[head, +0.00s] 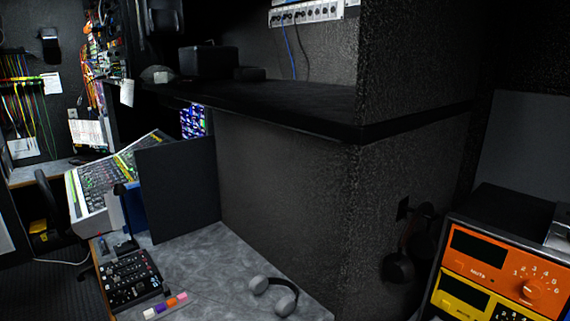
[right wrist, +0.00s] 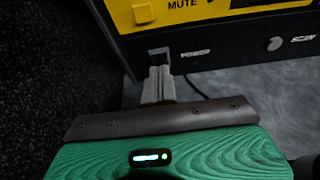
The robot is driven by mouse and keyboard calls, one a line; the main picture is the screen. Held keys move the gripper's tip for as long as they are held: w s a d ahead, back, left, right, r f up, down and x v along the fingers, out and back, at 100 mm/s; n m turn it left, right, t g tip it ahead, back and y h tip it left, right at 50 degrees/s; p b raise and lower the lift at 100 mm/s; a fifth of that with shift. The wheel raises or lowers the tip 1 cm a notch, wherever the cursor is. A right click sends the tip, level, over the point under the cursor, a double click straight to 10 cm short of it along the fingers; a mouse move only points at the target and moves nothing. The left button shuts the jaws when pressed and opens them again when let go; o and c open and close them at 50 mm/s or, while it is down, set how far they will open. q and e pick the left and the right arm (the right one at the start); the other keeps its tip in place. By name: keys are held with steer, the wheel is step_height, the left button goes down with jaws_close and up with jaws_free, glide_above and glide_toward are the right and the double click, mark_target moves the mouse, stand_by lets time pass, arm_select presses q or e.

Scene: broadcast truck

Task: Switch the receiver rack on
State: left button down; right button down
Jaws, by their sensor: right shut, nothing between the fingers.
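The receiver rack (head: 492,272) stands at the lower right of the head view, with an orange unit above a yellow unit. Both units' display windows look dark. In the right wrist view the yellow unit (right wrist: 205,12) is at the top, above a black panel (right wrist: 232,50) marked POWER and SCAN. The power switch (right wrist: 159,54) is left of the POWER label. My right gripper (right wrist: 157,72) is shut and empty, its fingertips right at the switch's lower edge. I cannot tell whether they touch it. My left gripper is in neither view.
A round SCAN knob (right wrist: 274,44) is right of the switch, and a dark cable (right wrist: 198,88) runs below the panel. Headphones (head: 400,262) hang on the wall beside the rack. Grey headphones (head: 274,292) and a small mixer (head: 131,279) lie on the desk.

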steer(key=shift+b+x, duration=0.55)
steer(key=shift+x, duration=0.95)
stand_by(1.1)
steer(key=shift+s+a+r+p, duration=0.1)
steer(key=shift+s+a+p, duration=0.15)
steer(key=shift+a+p, duration=0.05)
steer(key=p+v, duration=0.1)
steer(key=v, duration=0.5)
steer(key=shift+p, duration=0.3)
